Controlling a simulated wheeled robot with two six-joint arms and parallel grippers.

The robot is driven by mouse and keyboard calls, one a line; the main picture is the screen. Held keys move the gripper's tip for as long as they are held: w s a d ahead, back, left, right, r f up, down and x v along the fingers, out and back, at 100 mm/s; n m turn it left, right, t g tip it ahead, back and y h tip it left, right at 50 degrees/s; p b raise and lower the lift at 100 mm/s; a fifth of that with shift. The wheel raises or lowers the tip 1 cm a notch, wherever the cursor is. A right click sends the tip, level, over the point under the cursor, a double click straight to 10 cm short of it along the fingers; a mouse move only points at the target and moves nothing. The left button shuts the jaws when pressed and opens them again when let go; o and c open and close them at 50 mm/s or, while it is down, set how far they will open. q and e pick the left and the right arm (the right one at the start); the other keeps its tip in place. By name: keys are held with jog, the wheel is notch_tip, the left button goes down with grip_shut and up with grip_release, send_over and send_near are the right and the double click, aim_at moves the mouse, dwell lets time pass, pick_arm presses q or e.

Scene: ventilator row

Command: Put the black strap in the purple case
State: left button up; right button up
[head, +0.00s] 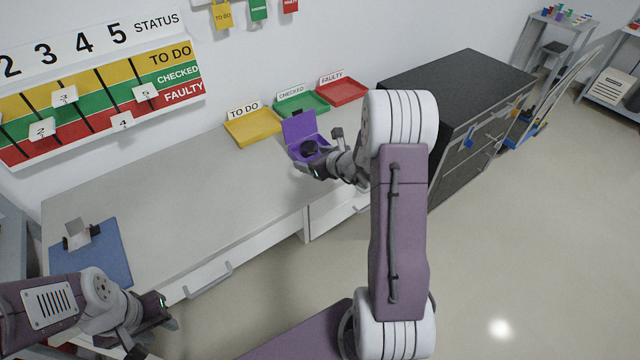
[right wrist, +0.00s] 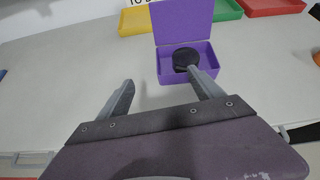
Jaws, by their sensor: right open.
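The purple case (head: 297,129) stands on the bench with its lid raised. In the right wrist view the purple case (right wrist: 183,22) is ahead of the fingers. The black strap (right wrist: 186,57), a dark round coil, appears inside the case; it also shows in the head view (head: 309,147). My right gripper (head: 318,152) is open at the front of the case. In the right wrist view my right gripper (right wrist: 160,78) has its fingers apart with nothing between them; the right fingertip overlaps the coil, contact unclear. My left gripper (head: 155,325) is low at the left, its jaw opening unclear.
Yellow (head: 252,128), green (head: 302,104) and red (head: 342,92) trays line the wall behind the case. A blue clipboard (head: 100,255) lies at the bench's left end. A black cabinet (head: 455,85) stands right of the bench. The bench middle is clear.

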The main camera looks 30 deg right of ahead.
jog(key=s+a+n+y, duration=0.1)
jog(key=a, duration=0.1)
jog(key=a+n+g+y, duration=0.1)
jog(key=a+n, duration=0.1)
jog(key=a, duration=0.1)
jog(key=s+a+n, duration=0.1)
jog(key=a+n, duration=0.1)
jog(key=a, duration=0.1)
jog(key=shift+s+g+y, duration=0.35)
jog(key=shift+g+y, duration=0.05)
jog(key=s+a+f+n+g, duration=0.1)
jog(key=s+a+n+g, duration=0.35)
jog(key=s+n, duration=0.35)
jog(key=s+a+f+n+g, duration=0.1)
jog(key=s+a+n+g, duration=0.2)
jog(key=s+a+n, duration=0.45)
jog(key=s+d+n+g+h, duration=0.1)
jog(key=s+d+n+h, duration=0.45)
jog(key=n, duration=0.75)
jog(key=shift+y, duration=0.85)
jog(key=r+p, duration=0.1)
jog(key=p, duration=0.1)
jog(key=s+r+p, duration=0.1)
jog(key=r, duration=0.1)
jog(key=s+r+p, duration=0.1)
jog(key=r+p, duration=0.1)
jog(key=shift+s+d+r+p, duration=0.1)
jog(key=shift+s+d+p, duration=0.05)
jog(key=shift+d+p, duration=0.15)
